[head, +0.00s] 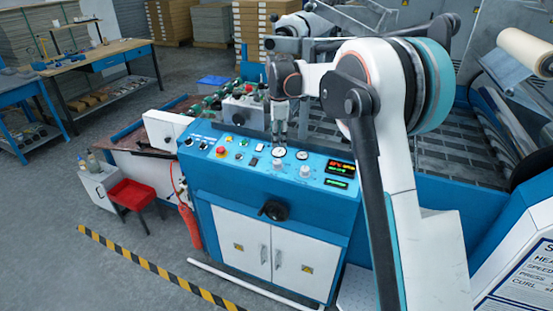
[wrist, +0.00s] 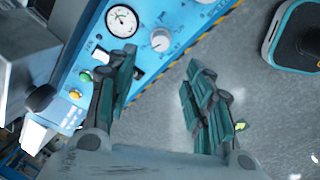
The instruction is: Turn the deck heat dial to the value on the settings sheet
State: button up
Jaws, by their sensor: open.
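A blue control console (head: 240,178) stands in the middle of the head view. Two white knobs sit on its top, a left one (head: 278,164) and a right one (head: 305,171). I cannot read which is the deck heat dial. In the wrist view one white knob (wrist: 160,40) shows beyond the fingertips, beside a round gauge (wrist: 122,21). My gripper (head: 279,137) points down over the console's back edge, apart from the knobs. Its fingers are spread and empty in the wrist view (wrist: 160,62). The settings sheet (head: 522,275) is cut off at the lower right; its values are hidden.
A red mushroom button (head: 221,151) and small buttons sit on the console's left. A lit display (head: 340,168) is on its right. A black handle (head: 274,210) juts from the front.

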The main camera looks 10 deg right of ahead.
aim_at(277, 161)
jog(key=f+b, duration=0.1)
jog(key=f, duration=0.3)
jog(key=w+f+b, duration=0.1)
jog(key=f, duration=0.3)
jog(key=w+f+b, duration=0.1)
jog(key=f, duration=0.4)
jog(key=shift+w+d+f, duration=0.1)
jog(key=shift+w+d, duration=0.1)
jog(key=c, duration=1.1)
